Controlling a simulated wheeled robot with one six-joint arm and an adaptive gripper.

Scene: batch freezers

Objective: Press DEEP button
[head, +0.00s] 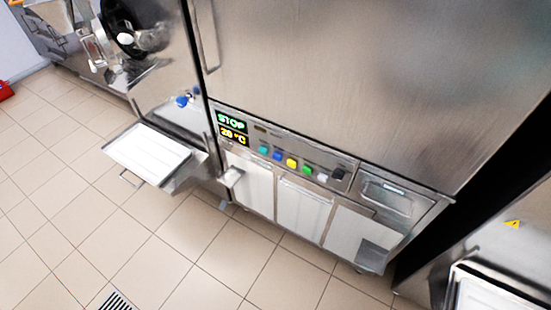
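A steel freezer (340,75) fills the middle of the head view. Its control panel (300,148) runs along the front below the large door. A display (232,128) at the panel's left end reads "STOP" and "20 °C". To its right is a row of small coloured buttons: teal (263,150), blue (277,155), yellow (292,163), green (307,170) and white (322,177). The button labels are too small to read, so I cannot tell which is DEEP. My gripper is not in view.
A machine with a white-topped tray (150,153) juts out at the left. Another steel machine with a yellow warning sign (512,224) stands at the lower right. Tiled floor (200,255) is open in front, with a drain grate (116,301) at the bottom.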

